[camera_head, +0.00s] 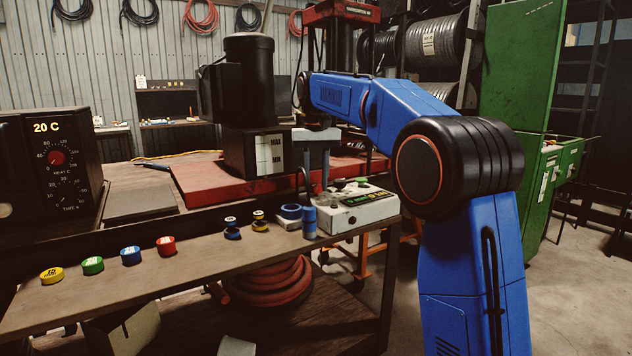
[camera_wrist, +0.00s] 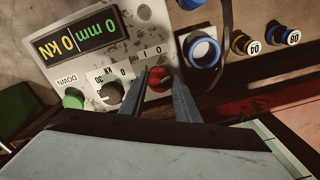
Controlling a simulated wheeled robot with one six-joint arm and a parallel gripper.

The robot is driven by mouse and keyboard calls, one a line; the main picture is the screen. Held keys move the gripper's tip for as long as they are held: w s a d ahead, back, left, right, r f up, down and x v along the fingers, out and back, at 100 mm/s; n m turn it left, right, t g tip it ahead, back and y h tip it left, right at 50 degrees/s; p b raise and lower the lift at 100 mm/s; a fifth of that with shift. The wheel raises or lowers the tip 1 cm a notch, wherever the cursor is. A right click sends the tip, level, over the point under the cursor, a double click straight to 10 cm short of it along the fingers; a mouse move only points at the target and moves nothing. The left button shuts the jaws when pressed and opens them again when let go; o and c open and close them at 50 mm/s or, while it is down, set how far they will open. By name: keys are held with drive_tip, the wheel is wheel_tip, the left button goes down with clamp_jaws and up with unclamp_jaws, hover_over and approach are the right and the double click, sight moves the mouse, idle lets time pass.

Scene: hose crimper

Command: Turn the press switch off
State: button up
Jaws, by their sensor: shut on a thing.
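The press control box (camera_head: 365,208) is a pale, worn box at the bench's right end. It also shows in the wrist view (camera_wrist: 148,35). Its red switch (camera_wrist: 160,80) sits beside the marks I and 0. My gripper (camera_wrist: 160,74) points at the panel with one finger on each side of the red switch and is shut on it. The fingers hide the switch's sides, and I cannot tell which mark it points to. In the head view my gripper (camera_head: 317,184) reaches down at the box's left end, where the switch is hidden.
On the panel are a dark kN knob (camera_wrist: 112,93), a green DOWN button (camera_wrist: 73,99) and a display (camera_wrist: 82,40) reading 0 mm and 0 kN. A blue ring (camera_wrist: 203,51) and a dark cable lie close by. Coloured caps line the bench (camera_head: 200,265).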

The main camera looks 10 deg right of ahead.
drive_tip(key=n, duration=0.4)
drive_tip(key=shift+n, duration=0.4)
idle(0.4)
drive_tip(key=o, duration=1)
drive_tip(key=shift+o, duration=0.2)
drive_tip(key=shift+r, duration=0.1)
